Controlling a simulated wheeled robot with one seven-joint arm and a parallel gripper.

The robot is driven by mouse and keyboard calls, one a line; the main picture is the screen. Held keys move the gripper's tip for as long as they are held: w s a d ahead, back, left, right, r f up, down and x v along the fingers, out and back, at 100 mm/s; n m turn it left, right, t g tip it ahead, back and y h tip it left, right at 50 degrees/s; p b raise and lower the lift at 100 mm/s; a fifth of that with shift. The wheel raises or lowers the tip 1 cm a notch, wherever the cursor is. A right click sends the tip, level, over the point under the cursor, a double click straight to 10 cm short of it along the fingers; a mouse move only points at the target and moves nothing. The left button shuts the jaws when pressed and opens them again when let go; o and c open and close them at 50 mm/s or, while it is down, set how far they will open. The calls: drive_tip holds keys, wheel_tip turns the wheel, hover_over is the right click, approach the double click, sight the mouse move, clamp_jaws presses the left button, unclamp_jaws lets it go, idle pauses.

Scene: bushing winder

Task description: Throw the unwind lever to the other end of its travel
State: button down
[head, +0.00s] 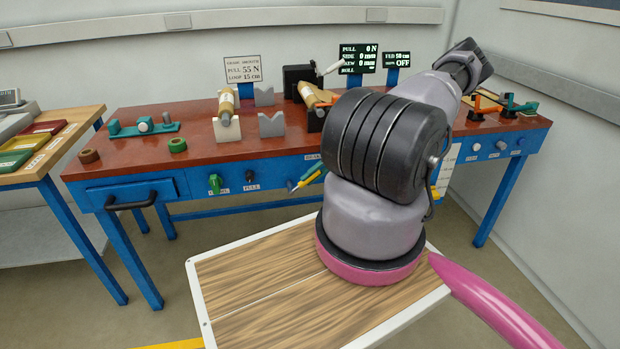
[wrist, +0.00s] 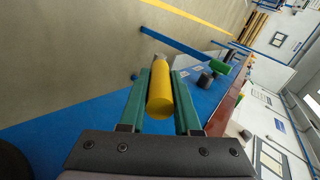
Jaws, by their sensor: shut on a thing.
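The lever's yellow cylindrical grip (wrist: 160,98) lies between the two green fingers of my gripper (wrist: 162,72) in the wrist view, and the fingers are shut on it. In the head view the yellow grip (head: 309,177) shows as a small slanted bar just left of my arm, in front of the blue bench front. The teal finger (head: 296,184) beside it also shows there. My arm hides the rest of the gripper. The lever's pivot cannot be made out, and the label above it is partly covered.
A green knob (head: 215,183) and a black knob (head: 250,176) stand out from the bench front to the left. A drawer handle (head: 131,201) juts out farther left. Brass-coloured parts and grey holders (head: 271,125) stand on the red benchtop (head: 200,142).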

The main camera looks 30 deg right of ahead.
drive_tip(key=c, duration=0.6)
unclamp_jaws()
drive_tip(key=v, duration=1)
drive_tip(key=shift+s+d+r, duration=0.15)
drive_tip(key=shift+d+r, duration=0.05)
drive_tip(key=shift+d, duration=0.05)
